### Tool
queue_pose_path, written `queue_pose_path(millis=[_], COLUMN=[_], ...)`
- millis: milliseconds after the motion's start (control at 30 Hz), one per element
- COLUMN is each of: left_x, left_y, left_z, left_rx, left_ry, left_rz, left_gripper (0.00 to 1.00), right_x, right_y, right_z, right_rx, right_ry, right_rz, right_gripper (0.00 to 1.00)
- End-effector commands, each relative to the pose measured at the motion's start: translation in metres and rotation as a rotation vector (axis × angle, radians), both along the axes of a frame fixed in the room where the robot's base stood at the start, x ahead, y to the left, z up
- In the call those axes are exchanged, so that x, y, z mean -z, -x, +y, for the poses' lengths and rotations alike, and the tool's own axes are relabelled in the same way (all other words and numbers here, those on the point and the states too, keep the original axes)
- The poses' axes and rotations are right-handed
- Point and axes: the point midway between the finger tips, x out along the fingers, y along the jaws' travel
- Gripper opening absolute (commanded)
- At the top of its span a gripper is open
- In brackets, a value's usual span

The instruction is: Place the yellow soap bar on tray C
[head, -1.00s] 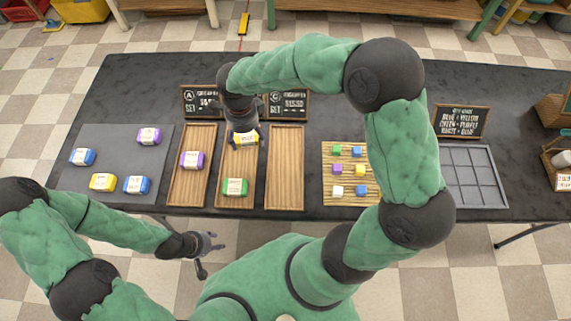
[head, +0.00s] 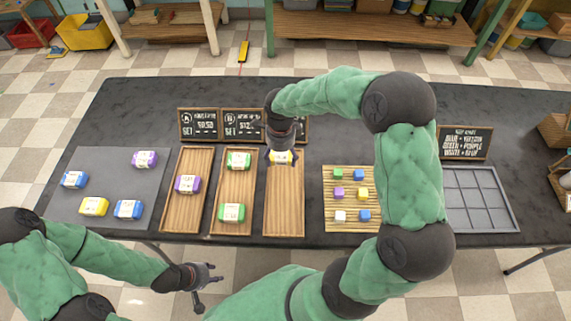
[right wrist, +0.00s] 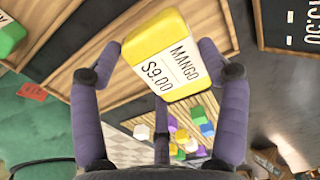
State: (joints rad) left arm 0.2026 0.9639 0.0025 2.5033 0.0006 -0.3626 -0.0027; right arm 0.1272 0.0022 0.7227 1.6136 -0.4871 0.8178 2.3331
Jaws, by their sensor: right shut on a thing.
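My right gripper (head: 281,148) is shut on a yellow soap bar (head: 280,158) above the far end of the right-hand wooden tray (head: 284,211). The right wrist view shows the yellow bar (right wrist: 152,38) between the fingers, its white label reading MANGO $9.00. That tray looks empty, and its sign (head: 302,128) is mostly hidden behind my right arm; the signs to its left read A and B. Whether the bar touches the tray cannot be told. Another yellow bar (head: 94,206) lies on the grey mat (head: 110,170). My left gripper (head: 203,280) is empty, off the table's front edge.
The middle tray (head: 234,187) holds two green bars; the left tray (head: 183,216) holds a purple bar (head: 188,184). Blue and purple bars also lie on the mat. A slatted board (head: 351,204) with small cubes and a grey compartment tray (head: 478,200) stand to the right.

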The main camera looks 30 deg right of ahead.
Motion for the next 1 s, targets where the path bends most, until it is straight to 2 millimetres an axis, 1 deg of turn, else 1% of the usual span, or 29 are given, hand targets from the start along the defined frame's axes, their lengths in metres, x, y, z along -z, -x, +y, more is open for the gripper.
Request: queue_pose_path(millis=[33,267,333,433,533,767,933,967,1000], left_x=[0.003,0.006,0.009,0.02,0.026,0.024,0.028,0.028,0.027], left_y=[0.0,0.0,0.0,0.0,0.0,0.0,0.0,0.0,0.0], left_z=[0.0,0.0,0.0,0.0,0.0,0.0,0.0,0.0,0.0], left_rx=[0.0,0.0,0.0,0.0,0.0,0.0,0.0,0.0,0.0], left_ry=[0.0,0.0,0.0,0.0,0.0,0.0,0.0,0.0,0.0], left_rz=[0.0,0.0,0.0,0.0,0.0,0.0,0.0,0.0,0.0], left_gripper=[0.4,0.4,0.4,0.4,0.4,0.4,0.4,0.4,0.4], right_x=[0.005,0.015,0.022,0.039,0.05,0.049,0.053,0.053,0.052], right_y=[-0.001,-0.001,-0.001,-0.001,-0.001,-0.002,-0.002,-0.001,-0.001], right_z=[-0.004,-0.013,-0.018,-0.017,-0.017,-0.017,-0.017,-0.016,-0.016], right_rx=[0.002,0.001,0.002,-0.002,-0.001,-0.001,-0.001,-0.001,-0.001], right_ry=[0.001,0.001,0.001,0.0,0.001,0.0,0.001,0.001,0.001], right_rz=[-0.001,-0.001,0.001,0.0,-0.001,-0.002,-0.002,-0.001,-0.001], right_gripper=[0.39,0.39,0.39,0.39,0.39,0.39,0.39,0.81,0.92])
